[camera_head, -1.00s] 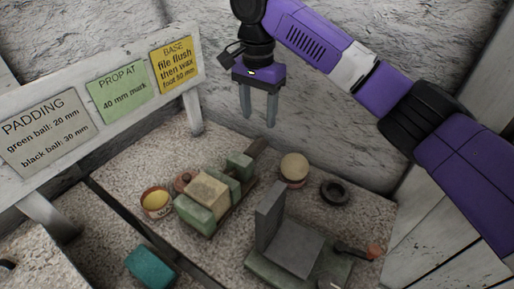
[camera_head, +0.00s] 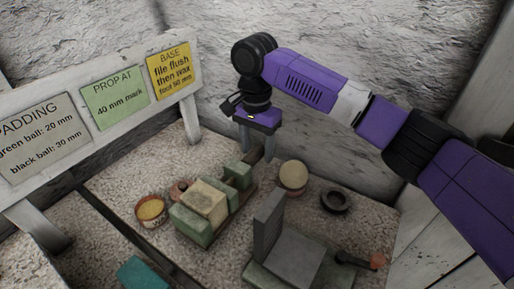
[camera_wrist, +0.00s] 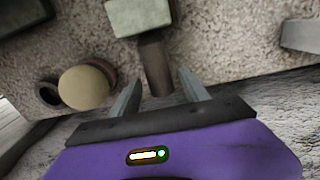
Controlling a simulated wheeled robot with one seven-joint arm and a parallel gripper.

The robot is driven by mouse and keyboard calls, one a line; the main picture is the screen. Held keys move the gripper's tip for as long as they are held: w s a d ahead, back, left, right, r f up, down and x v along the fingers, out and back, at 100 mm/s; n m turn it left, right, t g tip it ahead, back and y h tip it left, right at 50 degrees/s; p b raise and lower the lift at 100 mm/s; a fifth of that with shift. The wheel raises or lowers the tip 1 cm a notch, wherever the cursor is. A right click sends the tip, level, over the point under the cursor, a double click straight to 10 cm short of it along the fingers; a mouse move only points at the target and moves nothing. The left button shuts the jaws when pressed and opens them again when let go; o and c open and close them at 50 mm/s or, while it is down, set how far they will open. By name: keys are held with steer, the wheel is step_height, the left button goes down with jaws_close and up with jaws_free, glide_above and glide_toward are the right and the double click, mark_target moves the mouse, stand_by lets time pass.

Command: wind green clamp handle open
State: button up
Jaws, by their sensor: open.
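The green clamp (camera_head: 191,226) has green blocks on a dark base and a tan block (camera_head: 206,201) between them. Its brown bar-like handle (camera_head: 258,154) sticks out from the far green block. In the wrist view the handle (camera_wrist: 155,68) extends from the green block (camera_wrist: 138,16) towards my gripper (camera_wrist: 160,77). My gripper (camera_head: 257,153) is open and points down at the handle's far end. In the wrist view the handle shows between the two fingertips. I cannot tell whether the fingers touch it.
A yellow-filled bowl (camera_head: 150,210) is left. A white sign board (camera_head: 150,35) stands behind left.

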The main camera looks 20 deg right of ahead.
jaws_close()
steer(key=shift+r, duration=0.1)
steer(key=p, duration=0.2)
steer(key=shift+s+r+p, duration=0.1)
steer(key=shift+r+p, duration=0.1)
steer(key=shift+p, duration=0.2)
steer(key=p, duration=0.4)
steer(key=shift+s+r+t+y+p, duration=0.1)
steer(key=shift+r+t+y+p, duration=0.05)
steer(key=shift+t+y+p, duration=0.2)
steer(key=t+p, duration=0.1)
steer(key=p, duration=0.3)
steer(key=y+p, duration=0.1)
steer(key=p, duration=0.3)
steer(key=shift+s+d+f+t, duration=0.1)
steer(key=shift+f+t, duration=0.15)
steer(key=shift+t, duration=0.1)
steer(key=shift+d+f+t+y+p, duration=0.15)
steer(key=shift+t+y+p, duration=0.2)
steer(key=shift+p, duration=0.8)
steer(key=shift+s+f+t+p, duration=0.1)
steer(key=shift+t+p, duration=0.25)
steer(key=shift+s+d+f+t+y, duration=0.1)
steer(key=shift+t+y, duration=0.35)
steer(key=shift+t, duration=0.15)
steer(key=shift+s+f+t+y, duration=0.1)
steer(key=shift+t+y, duration=0.35)
steer(key=shift+t, duration=0.15)
